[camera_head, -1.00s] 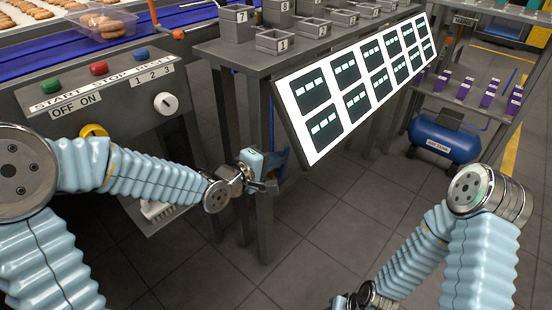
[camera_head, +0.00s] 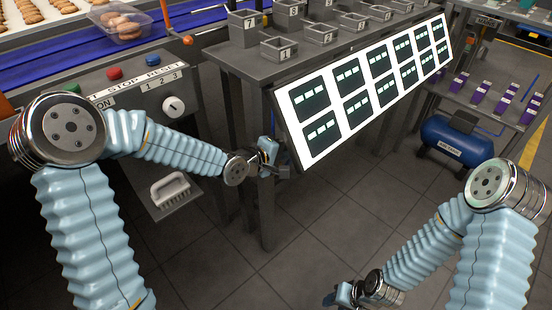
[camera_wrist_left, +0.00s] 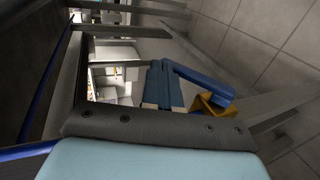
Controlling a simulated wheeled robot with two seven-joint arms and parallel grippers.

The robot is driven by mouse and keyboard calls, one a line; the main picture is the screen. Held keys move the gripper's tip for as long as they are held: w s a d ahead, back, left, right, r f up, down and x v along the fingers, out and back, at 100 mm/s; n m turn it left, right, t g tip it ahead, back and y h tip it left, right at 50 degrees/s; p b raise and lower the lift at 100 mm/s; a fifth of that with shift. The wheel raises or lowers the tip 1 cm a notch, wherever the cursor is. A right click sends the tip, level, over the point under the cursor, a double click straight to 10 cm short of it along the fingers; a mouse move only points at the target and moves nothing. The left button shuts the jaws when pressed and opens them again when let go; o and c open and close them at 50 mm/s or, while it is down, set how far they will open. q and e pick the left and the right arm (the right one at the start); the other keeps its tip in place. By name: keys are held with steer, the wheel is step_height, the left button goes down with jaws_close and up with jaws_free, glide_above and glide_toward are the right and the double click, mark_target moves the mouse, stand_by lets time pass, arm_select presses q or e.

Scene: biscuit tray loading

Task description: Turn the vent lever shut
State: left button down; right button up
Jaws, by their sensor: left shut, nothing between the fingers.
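A blue bar, which looks like the vent lever (camera_wrist_left: 200,80), lies beside the fingers in the left wrist view, with a yellow-brown piece (camera_wrist_left: 212,105) by its end. Whether the fingers touch it I cannot tell. My left gripper (camera_head: 284,171) is shut and empty in front of the grey table leg, below the left end of the lit screen panel. In the head view it hides most of what is behind it. My right gripper (camera_head: 343,295) is low at the bottom edge, partly cut off, its fingers unclear.
A grey table with numbered bins (camera_head: 279,49) and a slanted screen panel (camera_head: 293,98) stands above my left gripper. A blue air tank (camera_head: 455,140) is at right. The middle floor is clear.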

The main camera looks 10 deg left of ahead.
arm_select(q)
steer(key=shift+w+d+f, duration=0.2)
steer(key=shift+w+d, duration=0.05)
steer(key=shift+w, duration=0.2)
stand_by(0.6)
